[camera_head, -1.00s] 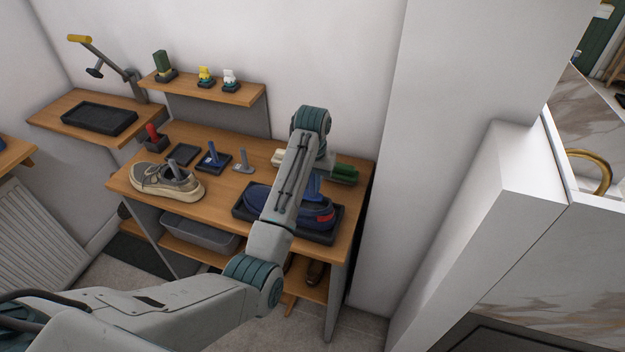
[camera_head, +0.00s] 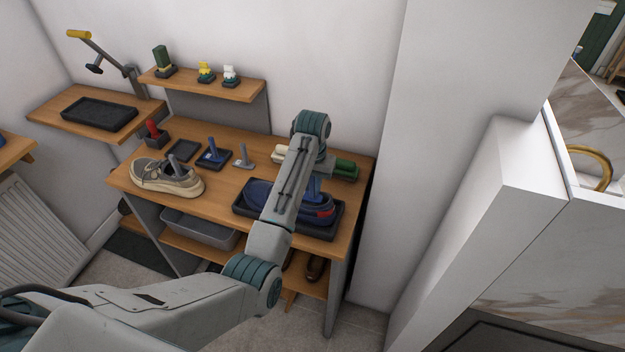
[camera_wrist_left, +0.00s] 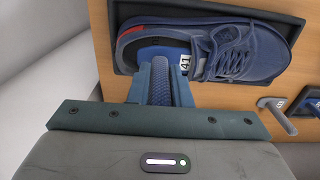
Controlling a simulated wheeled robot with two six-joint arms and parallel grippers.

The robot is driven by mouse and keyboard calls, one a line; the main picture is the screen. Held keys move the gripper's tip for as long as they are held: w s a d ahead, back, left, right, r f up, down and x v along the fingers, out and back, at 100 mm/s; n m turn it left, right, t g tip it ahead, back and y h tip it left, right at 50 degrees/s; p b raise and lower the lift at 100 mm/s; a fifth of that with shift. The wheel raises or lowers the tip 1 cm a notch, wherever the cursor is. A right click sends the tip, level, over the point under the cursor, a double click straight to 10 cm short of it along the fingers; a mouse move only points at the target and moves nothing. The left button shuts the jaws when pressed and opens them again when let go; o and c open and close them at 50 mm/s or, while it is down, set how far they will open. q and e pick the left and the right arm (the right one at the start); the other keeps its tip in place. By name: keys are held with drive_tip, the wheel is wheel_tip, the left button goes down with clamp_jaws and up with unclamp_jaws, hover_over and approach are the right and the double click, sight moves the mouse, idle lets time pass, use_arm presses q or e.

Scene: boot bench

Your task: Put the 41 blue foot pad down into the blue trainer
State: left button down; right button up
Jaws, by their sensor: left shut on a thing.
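The blue trainer (camera_head: 262,194) lies in a black tray at the right of the bench, and its opening and red heel patch show in the left wrist view (camera_wrist_left: 245,50). My left gripper (camera_head: 315,188) is over its heel end. In the left wrist view my left gripper (camera_wrist_left: 160,82) is shut on the ribbed upright grip of the blue foot pad (camera_wrist_left: 160,51). The pad's white 41 label shows within the trainer's opening. I cannot tell how deep the pad sits. The trainer partly hides it. My right gripper is not in view.
A beige shoe (camera_head: 150,172) with a grey pad stands at the left of the bench. Another blue pad (camera_head: 213,155) and a grey pad (camera_head: 243,157) stand mid-bench. A green brush (camera_head: 345,168) lies behind the trainer. A wall closes off the right side.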

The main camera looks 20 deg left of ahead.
sight(312, 197)
use_arm(q)
drive_tip(key=shift+f, duration=1.9)
drive_tip(key=c, duration=1.3)
unclamp_jaws()
drive_tip(key=shift+o, duration=0.2)
